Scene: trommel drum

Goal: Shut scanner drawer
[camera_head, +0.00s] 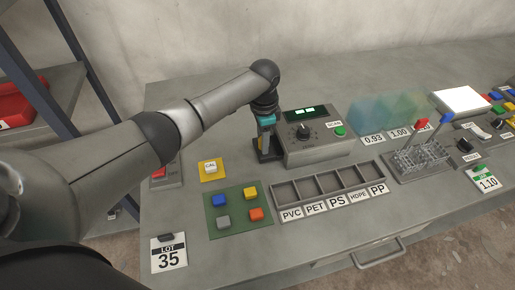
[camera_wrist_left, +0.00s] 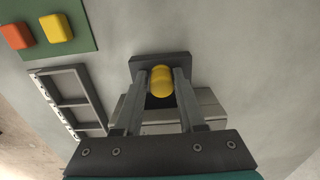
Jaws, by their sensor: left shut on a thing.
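The scanner (camera_head: 318,150) is a grey box with a dial, a small display and a green button. Its dark drawer (camera_head: 262,156) sticks out on the scanner's left side; the drawer also shows in the left wrist view (camera_wrist_left: 141,63). My left gripper (camera_head: 266,146) points down over the drawer, its fingertips largely hidden in the head view. In the left wrist view my left gripper (camera_wrist_left: 161,82) is shut on a yellow rounded piece (camera_wrist_left: 161,80) at the drawer. I cannot tell whether this piece is the drawer's knob or a separate part. My right gripper is not in view.
A green mat (camera_head: 238,222) with coloured blocks and a yellow pad (camera_head: 202,178) lie left of the scanner. A labelled divided bin (camera_head: 328,187) stands in front. A clear rack (camera_head: 423,158) is to the right. Bare bench (camera_head: 325,238) lies in front of the bin.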

